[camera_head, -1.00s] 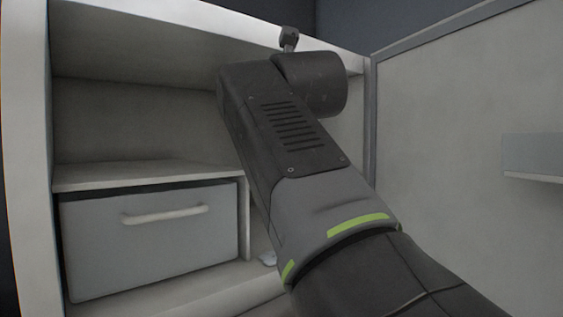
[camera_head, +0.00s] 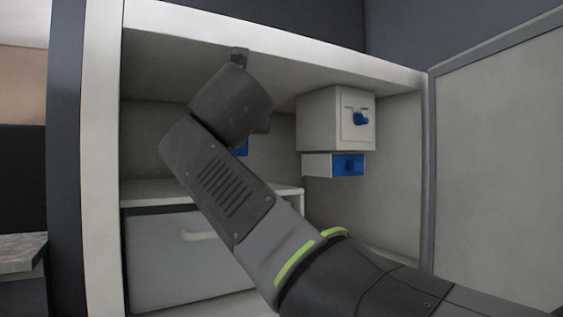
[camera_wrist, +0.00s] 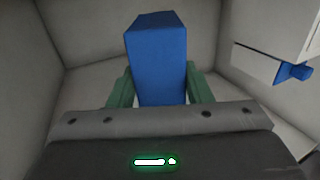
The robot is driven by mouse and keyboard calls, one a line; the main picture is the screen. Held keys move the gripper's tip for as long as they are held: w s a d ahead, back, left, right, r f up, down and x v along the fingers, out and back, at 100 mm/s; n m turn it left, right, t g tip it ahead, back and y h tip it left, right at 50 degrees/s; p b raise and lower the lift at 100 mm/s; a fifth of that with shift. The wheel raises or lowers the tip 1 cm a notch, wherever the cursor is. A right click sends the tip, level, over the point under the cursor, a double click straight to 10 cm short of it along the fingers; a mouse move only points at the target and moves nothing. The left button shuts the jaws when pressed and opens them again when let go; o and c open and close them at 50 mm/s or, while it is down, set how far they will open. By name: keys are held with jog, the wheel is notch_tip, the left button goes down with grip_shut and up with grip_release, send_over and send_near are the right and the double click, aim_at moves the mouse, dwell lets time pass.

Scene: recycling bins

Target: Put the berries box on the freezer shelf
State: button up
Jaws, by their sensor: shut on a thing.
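My gripper (camera_wrist: 157,88) is shut on a blue box, the berries box (camera_wrist: 156,52), with one green finger on each side of it. The box stands roughly upright in the wrist view. In the head view, only a small blue piece of it (camera_head: 241,149) shows past my wrist; the rest is hidden behind my arm. The freezer (camera_head: 102,160) is open. Its shelf (camera_head: 148,190) lies above a large drawer on the left side. My gripper and the box are inside, over the shelf area; whether the box touches the shelf cannot be told.
A small white unit with a blue knob (camera_head: 336,118) hangs at the right inside, with a white and blue part (camera_head: 333,165) below it. The drawer (camera_head: 175,260) is shut. The open door (camera_head: 500,160) stands at the right. A stone-like counter (camera_head: 22,253) is at far left.

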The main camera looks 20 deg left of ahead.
jog(key=a+f, duration=0.1)
jog(key=a, duration=0.1)
jog(key=s+a+f, duration=0.1)
jog(key=f, duration=0.1)
jog(key=shift+a+f, duration=0.2)
jog(key=shift+a, duration=0.15)
jog(key=shift+a+f+b, duration=0.15)
jog(key=shift+f+b, duration=0.1)
jog(key=shift+f, duration=0.65)
jog(key=shift+a+f+b, duration=0.15)
jog(key=shift+f+b, duration=0.05)
jog(key=shift+f, duration=0.65)
jog(key=o, duration=1.3)
jog(key=b+v, duration=0.2)
jog(key=v, duration=1)
